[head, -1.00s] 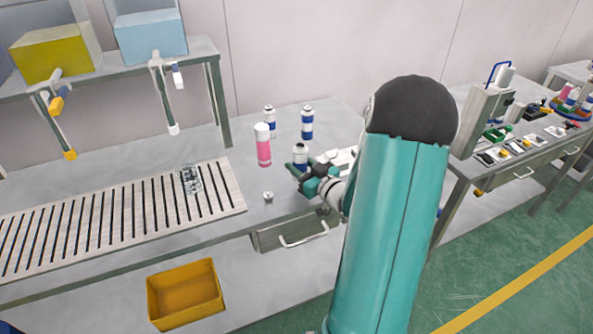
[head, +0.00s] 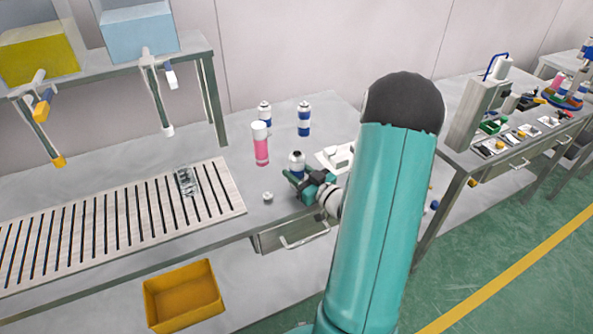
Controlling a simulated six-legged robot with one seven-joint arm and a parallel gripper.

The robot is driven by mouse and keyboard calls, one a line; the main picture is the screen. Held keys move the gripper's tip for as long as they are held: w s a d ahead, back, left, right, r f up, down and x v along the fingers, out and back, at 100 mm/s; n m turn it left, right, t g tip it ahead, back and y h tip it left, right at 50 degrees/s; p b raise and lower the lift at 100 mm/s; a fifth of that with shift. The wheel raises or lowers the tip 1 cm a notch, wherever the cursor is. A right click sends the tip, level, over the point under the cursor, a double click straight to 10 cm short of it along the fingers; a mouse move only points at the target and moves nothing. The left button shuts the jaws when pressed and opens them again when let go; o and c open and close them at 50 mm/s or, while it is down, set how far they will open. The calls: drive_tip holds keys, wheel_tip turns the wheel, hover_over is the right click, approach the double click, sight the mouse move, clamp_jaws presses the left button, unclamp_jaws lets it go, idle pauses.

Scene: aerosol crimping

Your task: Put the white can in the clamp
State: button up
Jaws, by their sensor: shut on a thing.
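I cannot make out a clamp with certainty.
A pink can with a white cap (head: 261,149) and a small metal part (head: 267,197) stand left of my gripper. A slatted rack (head: 110,229) fills the table's left side. A white block (head: 340,156) lies to the right. A tall grey machine (head: 477,112) stands on the right table.

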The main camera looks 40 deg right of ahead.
drive_tip(key=o, duration=0.8)
drive_tip(key=shift+s+d, duration=0.1)
drive_tip(key=shift+s, duration=0.1)
drive_tip(key=shift+o, duration=0.8)
drive_tip(key=shift+w, duration=0.1)
drive_tip(key=s, duration=1.3)
drive_tip(key=shift+s+r, duration=0.2)
drive_tip(key=shift+s, duration=0.15)
